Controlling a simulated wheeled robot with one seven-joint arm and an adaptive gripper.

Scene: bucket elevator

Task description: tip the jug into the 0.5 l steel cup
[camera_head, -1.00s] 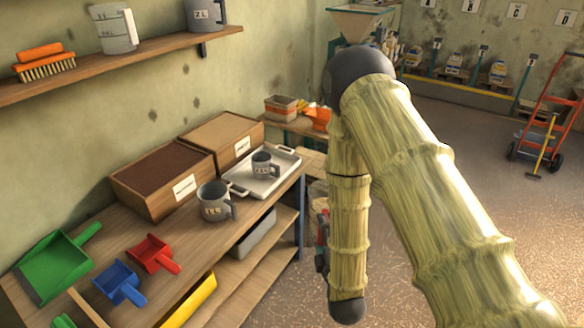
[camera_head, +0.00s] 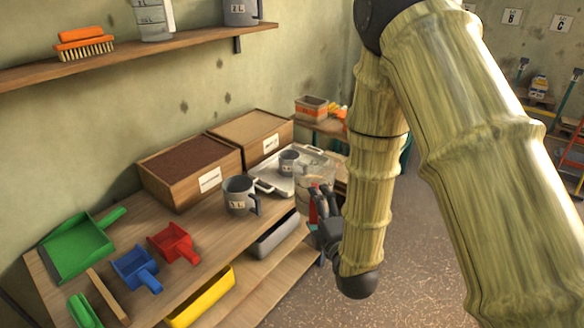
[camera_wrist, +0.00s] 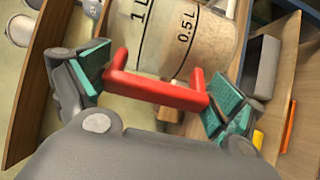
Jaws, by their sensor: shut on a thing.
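The clear jug (camera_head: 316,173) has a red handle (camera_wrist: 155,90) and black 1 L and 0.5 L marks. My gripper (camera_wrist: 155,88) is shut on that handle; the head view shows it (camera_head: 322,203) just left of my forearm. The jug is at the right end of the bench, overlapping the tray's right edge in the picture.
A larger 1 L steel cup (camera_head: 238,197) stands on the bench left of the tray. Two wooden boxes (camera_head: 190,178) stand behind. Green, blue and red scoops (camera_head: 172,243) lie at front left. A grey bin (camera_head: 275,235) and yellow bin (camera_head: 203,300) are below. Open floor is right.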

